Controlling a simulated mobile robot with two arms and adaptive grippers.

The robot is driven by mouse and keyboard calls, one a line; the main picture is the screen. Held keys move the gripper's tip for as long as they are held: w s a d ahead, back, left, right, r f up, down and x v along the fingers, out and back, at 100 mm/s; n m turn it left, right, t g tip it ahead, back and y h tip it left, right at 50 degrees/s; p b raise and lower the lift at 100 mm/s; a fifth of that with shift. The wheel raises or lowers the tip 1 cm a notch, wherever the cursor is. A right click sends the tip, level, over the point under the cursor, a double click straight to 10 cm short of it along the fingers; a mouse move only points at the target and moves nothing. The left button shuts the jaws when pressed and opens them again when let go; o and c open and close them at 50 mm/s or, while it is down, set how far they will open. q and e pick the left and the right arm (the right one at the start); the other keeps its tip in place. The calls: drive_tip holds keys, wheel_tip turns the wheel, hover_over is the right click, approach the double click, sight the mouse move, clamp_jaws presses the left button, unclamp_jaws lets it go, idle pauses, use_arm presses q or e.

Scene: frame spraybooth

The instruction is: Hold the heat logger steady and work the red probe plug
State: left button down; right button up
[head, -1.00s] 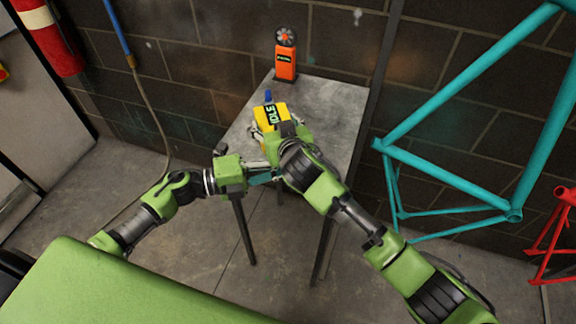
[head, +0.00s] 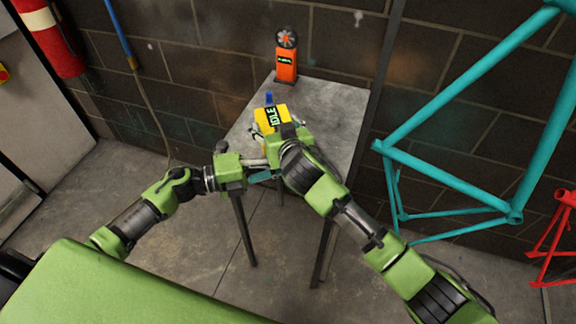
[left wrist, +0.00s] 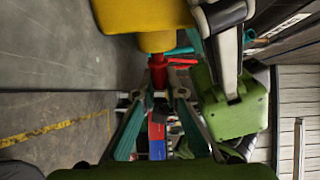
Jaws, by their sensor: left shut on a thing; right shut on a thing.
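The yellow heat logger (head: 264,126) is over the near part of the grey table, its dark display reading "IDLE" in green. A blue piece (head: 268,98) stands at its far end. My right gripper (head: 271,131) is shut on the logger; the arm hides part of it. In the left wrist view the logger's yellow underside (left wrist: 150,16) is at the top, with my right gripper beside it. The red probe plug (left wrist: 157,70) sits below a yellow collar, with a red arm to the right. My left gripper (left wrist: 160,96) is shut on the plug's lower end.
The grey table (head: 333,118) has free room to the right of the logger. An orange device with a fan (head: 286,62) stands at its back edge. A teal bicycle frame (head: 450,178) is at the right, and a brick wall is behind.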

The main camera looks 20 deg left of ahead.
use_arm(q)
drive_tip(key=shift+w+a, duration=0.4)
drive_tip(key=shift+w, duration=0.2)
use_arm(e)
drive_tip(key=shift+f, duration=0.1)
use_arm(q)
drive_tip(key=c, duration=2)
unclamp_jaws()
drive_tip(key=shift+s+f, duration=0.1)
drive_tip(key=shift+s+a+f, duration=0.1)
drive_tip(key=shift+s+a, duration=0.15)
drive_tip(key=shift+a, duration=0.15)
drive_tip(key=v, duration=1.1)
drive_tip(key=shift+w+a+r, duration=0.1)
drive_tip(key=shift+r, duration=0.3)
use_arm(e)
drive_tip(key=o, duration=1.5)
drive_tip(key=shift+c, duration=0.2)
